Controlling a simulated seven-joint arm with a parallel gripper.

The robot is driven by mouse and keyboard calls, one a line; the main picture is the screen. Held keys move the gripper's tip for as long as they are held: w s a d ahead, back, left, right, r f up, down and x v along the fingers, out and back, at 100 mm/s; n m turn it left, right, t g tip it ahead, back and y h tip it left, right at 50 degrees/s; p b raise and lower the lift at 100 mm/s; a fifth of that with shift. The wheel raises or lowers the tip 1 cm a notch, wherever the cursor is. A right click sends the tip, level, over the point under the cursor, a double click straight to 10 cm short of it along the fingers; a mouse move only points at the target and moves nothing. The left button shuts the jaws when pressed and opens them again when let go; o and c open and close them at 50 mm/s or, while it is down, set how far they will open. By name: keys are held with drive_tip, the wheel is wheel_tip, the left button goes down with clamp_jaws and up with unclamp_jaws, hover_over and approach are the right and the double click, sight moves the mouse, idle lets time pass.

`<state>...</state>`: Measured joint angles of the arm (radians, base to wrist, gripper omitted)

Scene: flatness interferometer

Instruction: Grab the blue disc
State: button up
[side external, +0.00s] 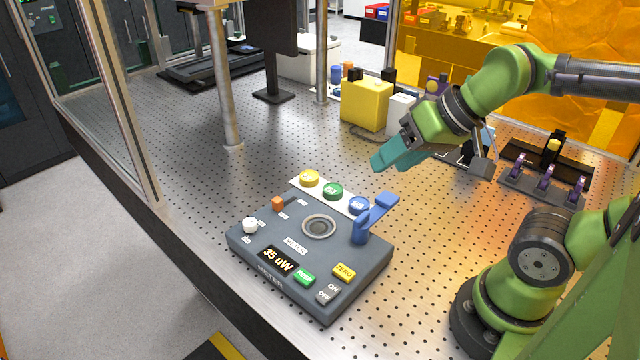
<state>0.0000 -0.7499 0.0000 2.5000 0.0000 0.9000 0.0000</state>
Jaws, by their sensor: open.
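The blue disc (359,204) sits at the right end of a white strip (320,192) behind the meter box, beside a green disc (332,191) and a yellow disc (310,178). A blue lever (374,219) on the meter box stands close beside the blue disc, just in front and to its right. My gripper (380,165), with teal fingers, is open and hangs above and a little behind the blue disc, apart from it. The gap between the fingers is hard to make out from this side.
A yellow box (366,104) stands behind my gripper. A metal post (224,90) rises at the left. The perforated table is clear left of the meter.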

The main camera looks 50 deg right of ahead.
drive_tip(key=o, duration=0.6)
drive_tip(key=shift+c, duration=0.2)
drive_tip(key=m+g+h, duration=0.1)
drive_tip(key=g+h, duration=0.1)
drive_tip(key=g, duration=0.5)
hover_over(359, 203)
drive_tip(key=f, duration=1.7)
drive_tip(key=shift+s+d+f, duration=0.1)
drive_tip(key=shift+d+f, duration=0.15)
drive_tip(key=shift+f, duration=0.1)
drive_tip(key=shift+a+f, duration=0.15)
drive_tip(key=shift+f, duration=2.75)
